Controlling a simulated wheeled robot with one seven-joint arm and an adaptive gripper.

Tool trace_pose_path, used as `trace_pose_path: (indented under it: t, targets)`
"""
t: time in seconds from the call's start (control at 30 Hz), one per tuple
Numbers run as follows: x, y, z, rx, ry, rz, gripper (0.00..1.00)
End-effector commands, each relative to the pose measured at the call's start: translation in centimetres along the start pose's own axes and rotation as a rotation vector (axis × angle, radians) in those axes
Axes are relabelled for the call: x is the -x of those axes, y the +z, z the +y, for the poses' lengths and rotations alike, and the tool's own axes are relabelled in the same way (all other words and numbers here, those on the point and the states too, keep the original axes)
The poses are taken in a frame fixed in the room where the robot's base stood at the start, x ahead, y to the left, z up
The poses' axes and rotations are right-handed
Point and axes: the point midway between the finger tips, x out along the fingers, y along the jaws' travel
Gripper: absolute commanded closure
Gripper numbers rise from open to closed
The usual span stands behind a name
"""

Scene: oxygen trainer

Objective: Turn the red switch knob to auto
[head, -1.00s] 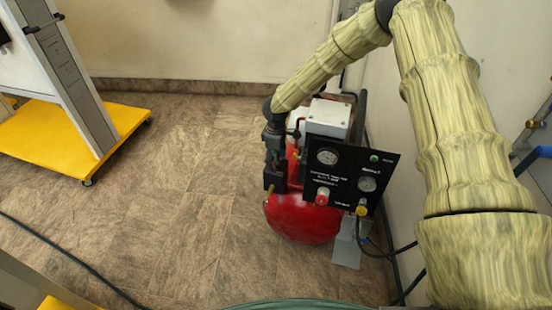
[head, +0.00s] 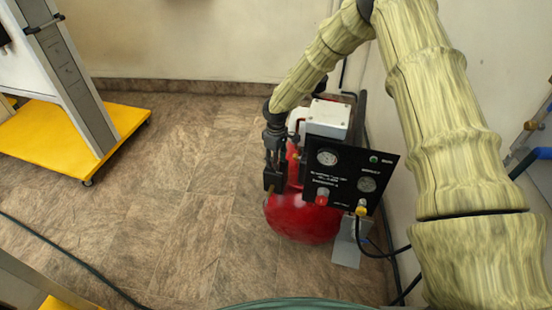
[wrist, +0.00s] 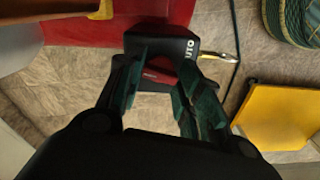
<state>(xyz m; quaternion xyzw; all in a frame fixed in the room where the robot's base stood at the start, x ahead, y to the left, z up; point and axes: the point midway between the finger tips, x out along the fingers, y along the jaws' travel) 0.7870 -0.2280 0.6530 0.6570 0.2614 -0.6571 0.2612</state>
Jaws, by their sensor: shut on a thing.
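A black switch box (head: 273,181) sits on the left side of the red tank, below my gripper (head: 275,165). In the wrist view the box (wrist: 172,45) shows white letters ending in "UTO" on one corner. The red switch knob (wrist: 152,74) shows as a small red part between my two dark green fingers, against the box. My gripper (wrist: 163,75) is shut on it, with one finger on each side. Most of the knob is hidden by the fingers, and I cannot read which way it points.
A black gauge panel (head: 350,175) with two dials and a red knob of its own stands right of the switch box. The red tank (head: 303,218) is below. A yellow-based stand (head: 40,140) is at the left. The floor between is mostly clear.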

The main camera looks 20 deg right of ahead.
Motion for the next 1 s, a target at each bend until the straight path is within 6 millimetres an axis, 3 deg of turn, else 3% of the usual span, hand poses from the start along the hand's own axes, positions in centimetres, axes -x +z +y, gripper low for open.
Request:
trace_pose_path:
  t: [1.0]
  targets:
    - [0.18,-0.07,0.15,-0.96,0.003,0.003,0.88]
